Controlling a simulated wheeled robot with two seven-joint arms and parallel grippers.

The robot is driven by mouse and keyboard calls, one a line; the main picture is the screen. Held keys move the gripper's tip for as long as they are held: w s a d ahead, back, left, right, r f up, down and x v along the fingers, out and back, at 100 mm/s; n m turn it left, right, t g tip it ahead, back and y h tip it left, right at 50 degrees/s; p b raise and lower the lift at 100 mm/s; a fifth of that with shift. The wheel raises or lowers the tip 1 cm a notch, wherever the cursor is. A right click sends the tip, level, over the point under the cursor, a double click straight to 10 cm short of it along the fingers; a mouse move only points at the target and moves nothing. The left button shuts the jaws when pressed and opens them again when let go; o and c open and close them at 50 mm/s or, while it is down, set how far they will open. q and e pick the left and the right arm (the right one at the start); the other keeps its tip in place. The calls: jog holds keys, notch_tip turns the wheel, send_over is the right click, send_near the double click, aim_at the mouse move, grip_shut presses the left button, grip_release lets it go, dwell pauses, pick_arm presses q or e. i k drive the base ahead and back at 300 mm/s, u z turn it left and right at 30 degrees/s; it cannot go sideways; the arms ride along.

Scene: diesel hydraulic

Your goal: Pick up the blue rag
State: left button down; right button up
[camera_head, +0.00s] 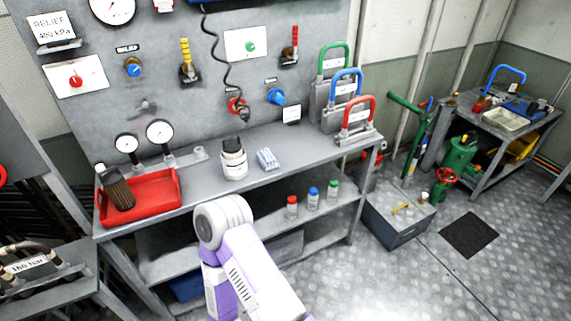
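A small folded light-blue and white cloth (268,159), which looks like the blue rag, lies on the grey workbench (320,162). It sits just right of a white bottle with a dark cap (233,160), with a small gap between them. One of my arms, white and purple, rises from the bottom middle in front of the bench. Its rounded joint is below the bottle. No gripper fingers show, so neither gripper is in view.
A red tray (165,198) holding a dark cylindrical part stands at the bench's left. Green, blue and red (357,118) handled locks stand at the right. Small capped bottles (313,198) stand on the lower shelf. A grey box (398,215) is on the floor at right.

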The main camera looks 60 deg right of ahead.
aim_at(269, 162)
jog(key=z, duration=0.5)
jog(key=i, duration=0.45)
jog(key=z, duration=1.9)
jog(key=i, duration=0.3)
jog(key=u, duration=0.3)
